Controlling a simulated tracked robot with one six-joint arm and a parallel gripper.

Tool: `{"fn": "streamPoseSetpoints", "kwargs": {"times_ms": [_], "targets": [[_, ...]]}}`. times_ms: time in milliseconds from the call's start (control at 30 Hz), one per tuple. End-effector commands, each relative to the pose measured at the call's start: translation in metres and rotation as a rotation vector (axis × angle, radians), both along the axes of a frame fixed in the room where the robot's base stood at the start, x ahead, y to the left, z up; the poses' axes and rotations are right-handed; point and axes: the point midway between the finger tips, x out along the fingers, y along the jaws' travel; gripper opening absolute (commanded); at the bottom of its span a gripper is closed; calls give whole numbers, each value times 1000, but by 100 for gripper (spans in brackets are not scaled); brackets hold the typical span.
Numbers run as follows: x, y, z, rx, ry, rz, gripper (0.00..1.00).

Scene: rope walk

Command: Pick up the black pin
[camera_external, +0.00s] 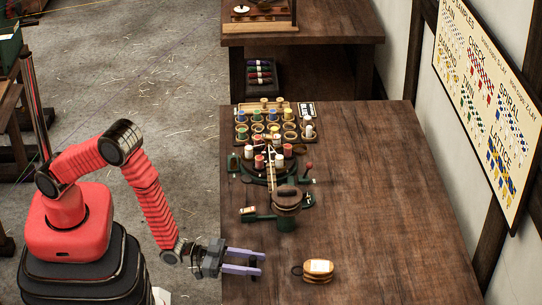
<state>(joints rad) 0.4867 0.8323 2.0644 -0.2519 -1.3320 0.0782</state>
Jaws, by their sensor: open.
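I cannot make out a black pin for sure; at this size, no separate one stands out. My gripper (263,264) is open and empty, its two pale purple fingers pointing right over the table's (365,200) left edge near the front. A green-based device (286,222) with a dark rounded top stands beyond the fingers, apart from them. A small tan bundle (318,271) with a white label lies to the right of the fingertips, with a dark ring-like part at its left side.
A rack of coloured spools (273,128) stands at the table's far left. Nearer is a round holder with more spools (266,161), beside a small red knob (309,166). The table's right side is clear. A second table (340,25) stands behind; a sample board (490,100) hangs at right.

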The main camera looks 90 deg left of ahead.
Motion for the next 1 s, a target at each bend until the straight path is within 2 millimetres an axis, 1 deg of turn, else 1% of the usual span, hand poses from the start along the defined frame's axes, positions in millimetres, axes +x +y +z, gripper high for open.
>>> {"fn": "streamPoseSetpoints", "kwargs": {"times_ms": [133, 733, 1000], "targets": [[0, 0, 0, 0, 0, 0, 41], [0, 0, 0, 0, 0, 0, 0], [0, 0, 1, 0, -2, 0, 0]]}}
